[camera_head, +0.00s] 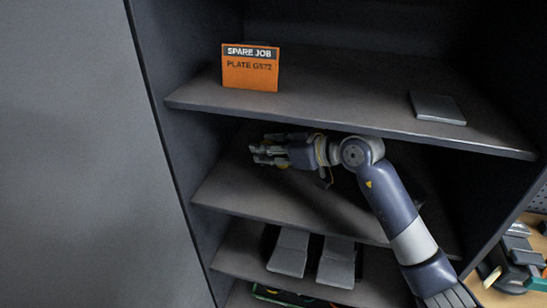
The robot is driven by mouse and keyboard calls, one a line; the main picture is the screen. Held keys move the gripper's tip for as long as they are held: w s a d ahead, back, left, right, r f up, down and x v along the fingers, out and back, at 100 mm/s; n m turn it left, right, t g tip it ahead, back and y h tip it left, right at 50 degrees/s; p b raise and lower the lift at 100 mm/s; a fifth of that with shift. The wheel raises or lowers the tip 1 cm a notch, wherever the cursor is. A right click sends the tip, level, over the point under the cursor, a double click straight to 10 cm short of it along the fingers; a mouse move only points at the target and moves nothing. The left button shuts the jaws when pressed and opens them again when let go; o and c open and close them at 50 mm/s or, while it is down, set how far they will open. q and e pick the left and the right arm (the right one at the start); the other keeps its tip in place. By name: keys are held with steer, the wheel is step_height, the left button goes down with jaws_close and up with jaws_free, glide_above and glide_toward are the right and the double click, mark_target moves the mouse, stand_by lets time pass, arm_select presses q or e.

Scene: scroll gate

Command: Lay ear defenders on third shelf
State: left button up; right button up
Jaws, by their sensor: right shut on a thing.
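My right arm reaches from the lower right into a dark grey shelf unit. My right gripper (264,150) is in the gap under the upper visible shelf, above the middle shelf (245,190), with its fingers pointing left. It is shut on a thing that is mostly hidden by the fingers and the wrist. Small yellowish and dark parts show around the gripper; I take them for the ear defenders, but their outline is not clear. I cannot tell whether they touch the middle shelf. My left gripper is not in view.
The upper shelf (340,105) bears an orange "SPARE JOB" card (250,68) and a flat grey plate (437,108). Two grey blocks (288,252) (337,262) lie on the lower shelf. A grey door or panel (90,160) fills the left. A bench with tools (520,262) is at lower right.

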mark_target(273, 172)
steer(key=w+f, duration=0.1)
steer(key=w+d+f+p, duration=0.1)
steer(key=w, duration=0.1)
steer(key=shift+f, duration=0.25)
steer(key=shift+f+p, duration=0.2)
steer(key=shift+p, duration=0.1)
step_height(273, 172, down, 3)
steer(key=shift+s+f+p, duration=0.15)
steer(key=shift+p, duration=0.4)
steer(key=shift+w+f, duration=0.15)
steer(key=shift+w, duration=0.05)
steer(key=shift+w+d+f, duration=0.1)
steer(key=shift+f, duration=0.1)
arm_select(q)
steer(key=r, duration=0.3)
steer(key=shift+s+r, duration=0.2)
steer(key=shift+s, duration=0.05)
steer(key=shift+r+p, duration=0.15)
steer(key=shift+p, duration=0.15)
arm_select(e)
steer(key=shift+f, duration=0.1)
